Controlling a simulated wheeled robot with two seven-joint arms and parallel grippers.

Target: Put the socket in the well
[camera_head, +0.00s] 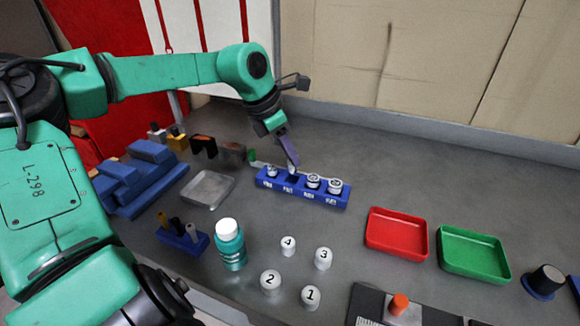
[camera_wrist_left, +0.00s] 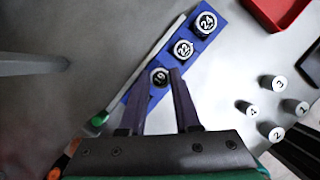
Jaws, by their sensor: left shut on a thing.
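A blue socket rail (camera_head: 330,203) with labelled wells stands mid-table; it crosses the left wrist view (camera_wrist_left: 222,10). A socket marked 24 (camera_head: 335,186) and one marked 22 (camera_head: 313,180) sit in its right part. Another socket (camera_head: 272,170) sits at its left end. My left gripper (camera_head: 294,165) is over the second well from the left. In the left wrist view its purple fingers are shut on a socket marked 19 (camera_wrist_left: 160,77), in line with the row. I cannot tell how deep that socket sits. My right gripper is out of view.
A white rod with a green end (camera_wrist_left: 100,118) lies close along the rail. Red (camera_head: 397,231) and green (camera_head: 473,253) trays are at right.

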